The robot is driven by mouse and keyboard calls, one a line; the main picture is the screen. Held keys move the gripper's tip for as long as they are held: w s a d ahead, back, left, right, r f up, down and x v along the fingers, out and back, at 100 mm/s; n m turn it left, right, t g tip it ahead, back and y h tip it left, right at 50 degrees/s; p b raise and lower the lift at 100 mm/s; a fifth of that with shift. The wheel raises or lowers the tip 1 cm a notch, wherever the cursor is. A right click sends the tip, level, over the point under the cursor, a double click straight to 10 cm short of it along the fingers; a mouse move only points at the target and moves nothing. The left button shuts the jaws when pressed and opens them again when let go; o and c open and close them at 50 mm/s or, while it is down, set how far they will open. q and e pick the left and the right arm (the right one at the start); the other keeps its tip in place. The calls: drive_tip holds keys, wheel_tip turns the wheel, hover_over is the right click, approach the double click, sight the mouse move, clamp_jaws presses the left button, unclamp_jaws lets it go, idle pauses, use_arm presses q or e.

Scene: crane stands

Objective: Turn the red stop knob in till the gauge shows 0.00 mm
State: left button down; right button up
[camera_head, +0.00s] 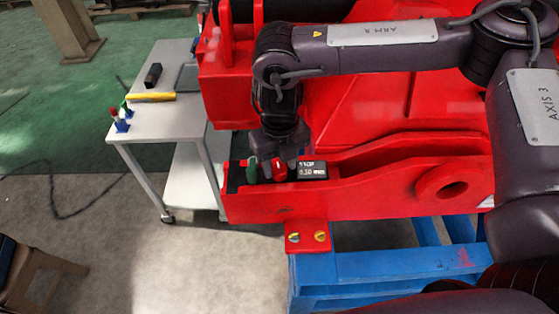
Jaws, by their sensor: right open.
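The red stop knob (279,169) sits in the channel of the red crane part, left of the gauge. The gauge (312,170) is a small black block with white text that reads "STOP" and what looks like 0.50 mm. My right gripper (272,160) points down from above, its jaws open at the knob. At this size I cannot tell whether the fingers touch the knob. A green piece (251,170) shows just left of the knob, partly hidden by the gripper. My left gripper is not in view.
The red crane part (380,200) rests on a blue stand (340,275). A grey trolley (150,120) at the left carries a yellow tool (150,97), a black item (153,75) and small coloured pieces. Floor between trolley and stand is clear.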

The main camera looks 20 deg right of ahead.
drive_tip(key=shift+w+f, duration=0.15)
drive_tip(key=shift+f, duration=0.3)
drive_tip(key=c, duration=0.7)
